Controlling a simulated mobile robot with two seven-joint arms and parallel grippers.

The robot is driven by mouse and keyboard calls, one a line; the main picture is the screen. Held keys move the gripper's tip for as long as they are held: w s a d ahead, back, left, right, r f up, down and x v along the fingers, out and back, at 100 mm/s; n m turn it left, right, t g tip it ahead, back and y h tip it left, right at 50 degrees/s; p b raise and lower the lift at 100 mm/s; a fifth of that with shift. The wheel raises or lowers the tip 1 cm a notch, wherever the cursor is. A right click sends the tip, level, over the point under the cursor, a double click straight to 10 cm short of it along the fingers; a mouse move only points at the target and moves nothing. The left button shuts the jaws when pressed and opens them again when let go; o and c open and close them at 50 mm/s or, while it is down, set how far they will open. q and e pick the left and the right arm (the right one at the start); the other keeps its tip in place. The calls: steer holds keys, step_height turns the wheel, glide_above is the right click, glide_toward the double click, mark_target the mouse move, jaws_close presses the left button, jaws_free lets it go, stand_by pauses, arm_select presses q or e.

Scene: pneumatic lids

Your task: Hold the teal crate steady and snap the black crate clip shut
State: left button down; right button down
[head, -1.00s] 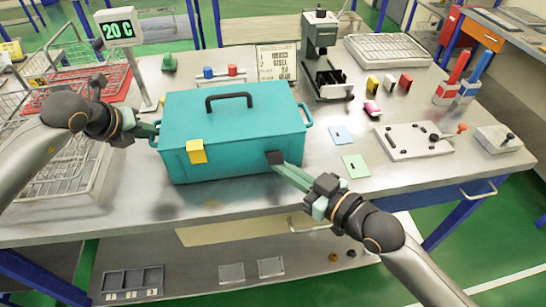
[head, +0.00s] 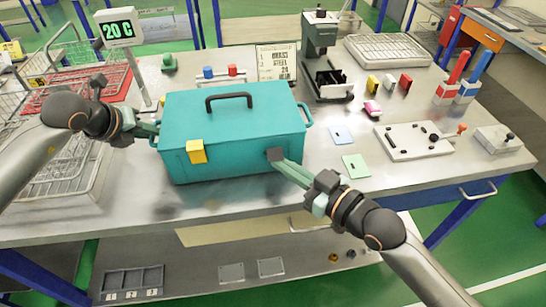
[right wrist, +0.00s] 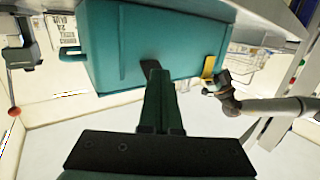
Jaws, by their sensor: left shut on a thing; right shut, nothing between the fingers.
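The teal crate (head: 235,115) stands on the steel bench with its lid down; it also shows in the right wrist view (right wrist: 150,35). The black crate clip (head: 275,154) is on its front face at the right. A yellow clip (head: 196,151) lies against the front at the left. My left gripper (head: 152,131) is shut on the crate's left side handle. My right gripper (head: 283,164) is shut and empty, its fingertips at the black clip and partly covering it. In the right wrist view, a dark clip edge (right wrist: 128,66) shows beside the fingertips (right wrist: 157,72). Whether the clip is latched I cannot tell.
Wire baskets (head: 70,165) are at the left. The bench front is clear.

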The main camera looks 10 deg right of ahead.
steer(key=shift+w+r, duration=0.25)
steer(key=shift+r, duration=0.25)
stand_by(0.3)
steer(key=shift+w+r, duration=0.35)
steer(key=shift+w, duration=0.05)
stand_by(0.8)
steer(key=shift+s, duration=0.15)
steer(key=s, duration=0.4)
steer(key=shift+s, duration=0.35)
stand_by(0.4)
